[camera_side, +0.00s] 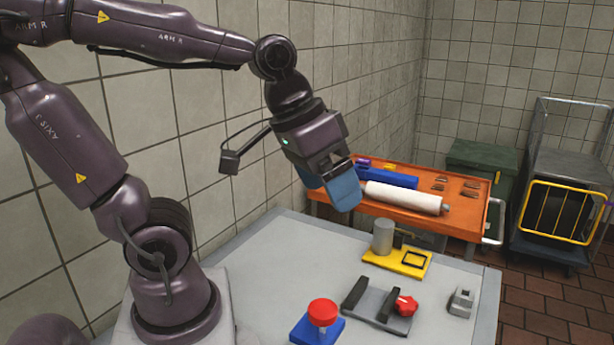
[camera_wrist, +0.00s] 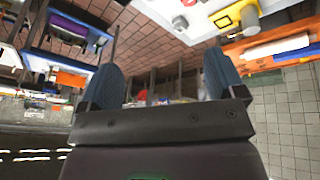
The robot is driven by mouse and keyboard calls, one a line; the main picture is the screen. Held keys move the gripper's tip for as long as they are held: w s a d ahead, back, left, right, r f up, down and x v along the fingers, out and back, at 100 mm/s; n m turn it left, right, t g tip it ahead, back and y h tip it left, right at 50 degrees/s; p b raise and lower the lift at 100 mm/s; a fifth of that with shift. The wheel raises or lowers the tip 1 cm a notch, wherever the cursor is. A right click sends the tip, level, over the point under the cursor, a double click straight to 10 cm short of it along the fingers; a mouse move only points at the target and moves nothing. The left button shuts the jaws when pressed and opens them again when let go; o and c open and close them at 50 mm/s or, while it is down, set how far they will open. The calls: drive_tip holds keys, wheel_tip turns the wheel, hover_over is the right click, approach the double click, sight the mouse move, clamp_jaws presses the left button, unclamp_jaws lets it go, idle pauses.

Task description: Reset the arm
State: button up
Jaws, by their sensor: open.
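My gripper (camera_side: 335,187) is raised above the back of the grey table (camera_side: 290,262), tilted down toward the right. Its blue fingers also show in the wrist view (camera_wrist: 160,88), spread apart with nothing between them. My gripper touches nothing that I can see.
On the table are a yellow base (camera_side: 400,262) with a grey cylinder (camera_side: 382,237), a red button on a blue base (camera_side: 318,330), a dark fixture with a red knob (camera_side: 406,305) and a small grey block (camera_side: 461,301). Behind stands an orange cart (camera_side: 470,222) with a white roll (camera_side: 403,197).

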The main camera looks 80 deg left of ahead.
drive_tip(key=shift+s+a+r+m+t+y, duration=0.2)
drive_tip(key=shift+s+m+t+y, duration=0.1)
drive_tip(key=shift+s+m, duration=0.25)
drive_tip(key=shift+s+a+r+m+t+y, duration=0.1)
drive_tip(key=shift+s+a+m+t+y, duration=0.2)
drive_tip(key=shift+s, duration=0.45)
drive_tip(key=shift+d, duration=0.1)
